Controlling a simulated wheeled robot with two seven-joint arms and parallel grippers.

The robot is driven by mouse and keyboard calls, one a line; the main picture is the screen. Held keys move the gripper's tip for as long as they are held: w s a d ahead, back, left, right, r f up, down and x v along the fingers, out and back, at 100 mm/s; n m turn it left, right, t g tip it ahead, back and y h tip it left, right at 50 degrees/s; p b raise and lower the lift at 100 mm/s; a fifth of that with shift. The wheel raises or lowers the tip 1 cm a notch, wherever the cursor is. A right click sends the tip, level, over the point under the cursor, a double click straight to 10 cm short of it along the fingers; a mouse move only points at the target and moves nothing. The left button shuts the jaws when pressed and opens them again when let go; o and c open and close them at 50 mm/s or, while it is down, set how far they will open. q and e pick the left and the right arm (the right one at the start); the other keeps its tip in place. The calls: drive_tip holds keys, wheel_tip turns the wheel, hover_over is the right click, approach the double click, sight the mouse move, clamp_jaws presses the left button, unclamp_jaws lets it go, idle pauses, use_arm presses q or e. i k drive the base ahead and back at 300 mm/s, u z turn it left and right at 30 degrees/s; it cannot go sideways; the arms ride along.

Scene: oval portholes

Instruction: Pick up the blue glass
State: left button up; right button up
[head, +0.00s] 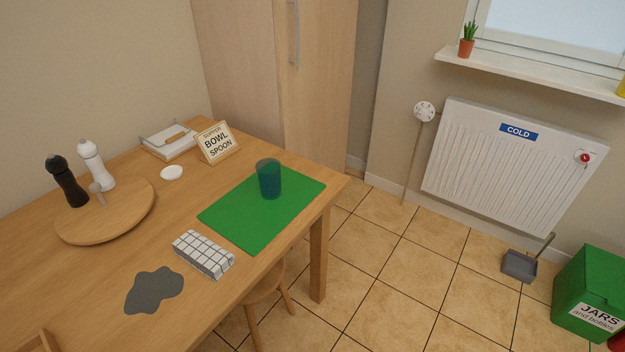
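The blue glass (269,179) is translucent and stands upright on the green placemat (237,226), towards the mat's far edge. The mat lies near the right end of the wooden table (222,281). Neither of my grippers shows in the head view, so whether they are open or shut is hidden. Nothing is touching the glass apart from the mat under it.
A checked cloth bundle (204,254) and a grey patch (154,290) lie in front of the mat. A sign (217,143) and white saucer (171,173) stand behind. A round board (128,220) carries two mills. A stool (267,285) is partly under the table.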

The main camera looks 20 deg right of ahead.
sight(268, 170)
drive_tip(key=z, duration=0.5)
drive_tip(key=k, duration=0.25)
drive_tip(key=z, duration=1.1)
drive_tip(key=k, duration=1.15)
drive_tip(key=z, duration=0.4)
drive_tip(key=i, duration=1.45)
drive_tip(key=u, duration=1.75)
drive_tip(key=i, duration=1)
drive_tip(key=u, duration=1.2)
